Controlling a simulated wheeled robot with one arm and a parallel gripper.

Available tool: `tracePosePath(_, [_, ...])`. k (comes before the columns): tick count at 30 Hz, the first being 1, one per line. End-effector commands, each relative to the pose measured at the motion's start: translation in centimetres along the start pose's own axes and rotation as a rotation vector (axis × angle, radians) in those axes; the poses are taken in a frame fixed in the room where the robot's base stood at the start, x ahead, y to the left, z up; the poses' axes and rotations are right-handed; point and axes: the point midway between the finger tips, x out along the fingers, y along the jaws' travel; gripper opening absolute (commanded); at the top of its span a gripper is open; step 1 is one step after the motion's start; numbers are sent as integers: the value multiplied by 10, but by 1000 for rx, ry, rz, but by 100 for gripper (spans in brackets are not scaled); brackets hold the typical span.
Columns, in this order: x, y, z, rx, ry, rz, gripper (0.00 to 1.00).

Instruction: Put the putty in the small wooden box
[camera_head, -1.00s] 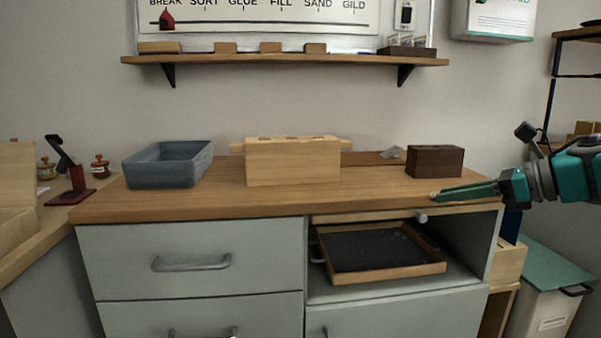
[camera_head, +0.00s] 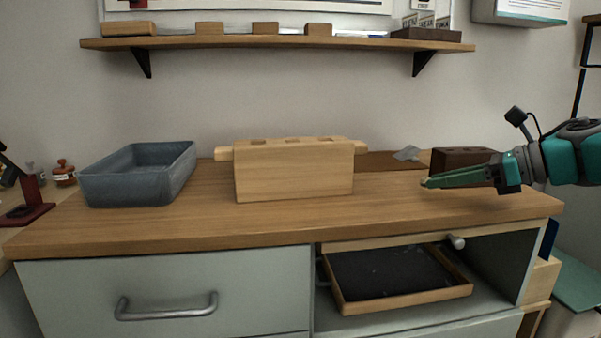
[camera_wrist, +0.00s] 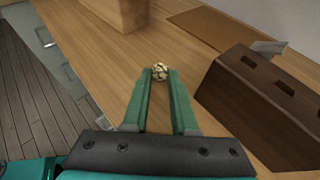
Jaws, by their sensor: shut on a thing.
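My gripper (camera_head: 426,183) is above the right part of the counter, its green fingers pointing left. In the wrist view my gripper (camera_wrist: 160,75) is shut on a small pale, gold-speckled lump, which looks like the putty (camera_wrist: 159,70). The lump barely shows at the fingertips in the head view. A small dark wooden box (camera_head: 452,157) with slots in its top stands behind the fingers, partly hidden by them. In the wrist view this dark box (camera_wrist: 262,112) is right of the fingers, apart from the lump. A larger pale wooden block (camera_head: 295,172) with top openings stands mid-counter.
A blue-grey bin (camera_head: 138,180) stands on the counter's left. A grey scrap (camera_head: 407,153) lies on a brown mat (camera_head: 375,161) at the back. A tray (camera_head: 400,300) sits in the open bay below. The counter front between bin and gripper is clear.

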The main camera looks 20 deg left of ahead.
Motion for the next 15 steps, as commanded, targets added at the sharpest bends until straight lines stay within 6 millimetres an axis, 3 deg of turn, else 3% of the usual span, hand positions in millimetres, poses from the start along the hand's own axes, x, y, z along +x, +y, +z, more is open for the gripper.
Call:
tracePosePath(5, [16,0,8,-2,0,1,0])
tracePosePath(15, [91,2,39,-1,1,6,0])
